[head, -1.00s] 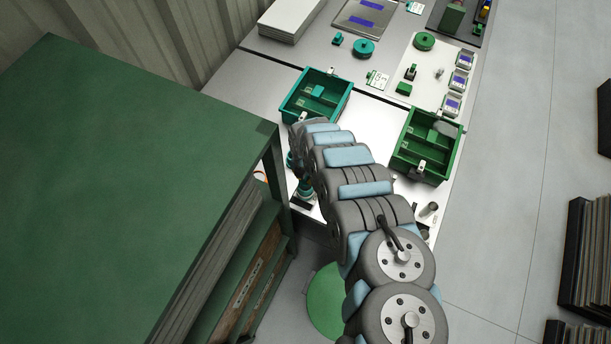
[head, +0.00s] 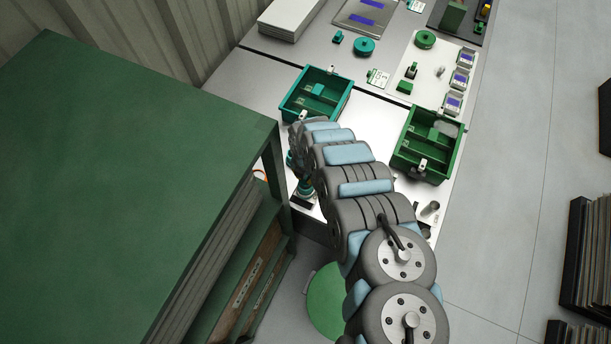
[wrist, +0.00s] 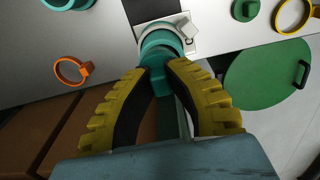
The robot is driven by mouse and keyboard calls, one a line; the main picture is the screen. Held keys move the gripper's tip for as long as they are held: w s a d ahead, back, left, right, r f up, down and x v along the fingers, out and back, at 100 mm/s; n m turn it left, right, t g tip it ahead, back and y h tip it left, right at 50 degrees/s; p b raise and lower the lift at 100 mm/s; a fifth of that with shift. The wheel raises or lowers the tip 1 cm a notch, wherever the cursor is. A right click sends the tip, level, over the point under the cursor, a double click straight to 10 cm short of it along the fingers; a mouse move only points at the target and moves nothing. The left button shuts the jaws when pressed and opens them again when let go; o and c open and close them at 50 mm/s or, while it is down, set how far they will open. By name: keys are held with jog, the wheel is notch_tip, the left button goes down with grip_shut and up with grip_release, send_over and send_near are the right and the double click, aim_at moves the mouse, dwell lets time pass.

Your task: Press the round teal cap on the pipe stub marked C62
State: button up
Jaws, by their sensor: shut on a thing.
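In the wrist view the round teal cap (wrist: 158,42) is at the top centre, just past my fingertips. My gripper (wrist: 160,68) has its yellow ribbed fingers shut on the cap's narrow teal grip. The cap sits at or over a pale pipe end beside a small white tag (wrist: 188,30); its marking cannot be read. I cannot tell how far the cap is seated. In the head view the teal cap (head: 305,187) shows small beside my arm, near the bench's front edge, and my arm hides most of the gripper.
A teal bin (head: 290,108) and a green bin (head: 402,163) stand on the bench beyond. An orange ring (wrist: 60,78) and a teal ring (wrist: 62,5) lie left of the cap. A green cabinet (head: 130,180) stands close on the left. A green round top (head: 325,305) is below.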

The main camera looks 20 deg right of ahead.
jog(key=shift+f+b, duration=0.2)
jog(key=shift+b, duration=0.1)
dwell(0.4)
jog(key=o, duration=1.2)
jog(key=shift+r, duration=0.1)
jog(key=shift+r+p, duration=3.05)
jog(key=shift+r, duration=0.95)
grip_shut()
